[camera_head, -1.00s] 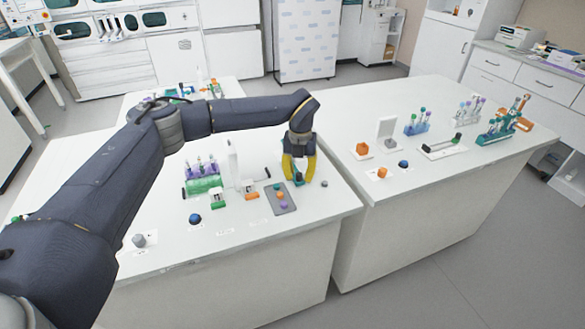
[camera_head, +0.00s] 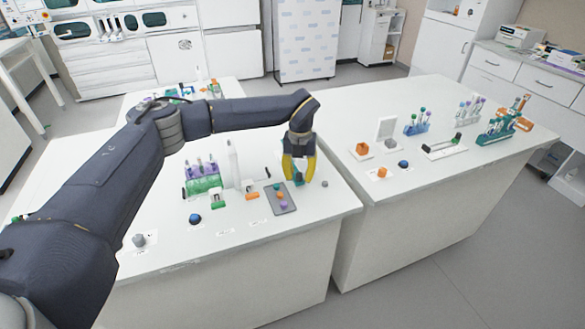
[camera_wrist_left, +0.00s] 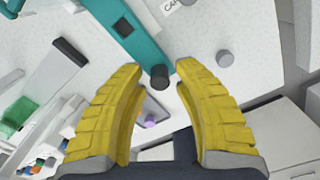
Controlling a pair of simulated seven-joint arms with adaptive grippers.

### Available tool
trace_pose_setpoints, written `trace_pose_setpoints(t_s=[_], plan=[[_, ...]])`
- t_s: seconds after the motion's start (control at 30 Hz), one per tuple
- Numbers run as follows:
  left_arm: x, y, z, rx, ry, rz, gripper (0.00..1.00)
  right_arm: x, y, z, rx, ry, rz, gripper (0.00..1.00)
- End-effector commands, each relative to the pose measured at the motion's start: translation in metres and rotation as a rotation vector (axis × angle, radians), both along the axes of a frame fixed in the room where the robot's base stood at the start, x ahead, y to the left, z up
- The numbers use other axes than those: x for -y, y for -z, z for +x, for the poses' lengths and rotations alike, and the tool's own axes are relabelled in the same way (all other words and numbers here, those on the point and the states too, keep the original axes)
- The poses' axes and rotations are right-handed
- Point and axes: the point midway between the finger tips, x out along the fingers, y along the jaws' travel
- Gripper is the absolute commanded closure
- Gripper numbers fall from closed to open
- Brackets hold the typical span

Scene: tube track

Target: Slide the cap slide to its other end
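The cap slide shows in the left wrist view as a teal rail (camera_wrist_left: 138,38) with a dark block (camera_wrist_left: 123,27) on it and a dark round knob (camera_wrist_left: 160,77) at its near end. Part of a label beginning "CA" lies beside it. My left gripper (camera_wrist_left: 160,67) has its yellow fingers apart, with the knob between the fingertips. I see no clear contact on either side. In the head view the left gripper (camera_head: 298,180) is over the right part of the near table, and its fingers hide most of the teal slide. My right gripper is not in view.
A grey knob (camera_head: 324,184) stands just right of the gripper. To the left are a grey plate (camera_head: 290,208) with coloured caps, a white upright panel (camera_head: 232,165) and a green tube rack (camera_head: 209,184). The table front is mostly clear. A gap separates the right table (camera_head: 440,175).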

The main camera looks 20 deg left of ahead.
Motion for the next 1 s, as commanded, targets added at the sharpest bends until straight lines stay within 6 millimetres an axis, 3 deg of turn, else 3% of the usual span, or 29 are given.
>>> trace_pose_setpoints(t_s=[0.37,1.0], plan=[[0.000,-0.005,0.000,0.001,0.000,0.000,0.70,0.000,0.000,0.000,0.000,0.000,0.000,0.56],[0.000,-0.050,0.000,0.001,-0.001,0.000,0.70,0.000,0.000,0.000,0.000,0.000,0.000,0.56]])
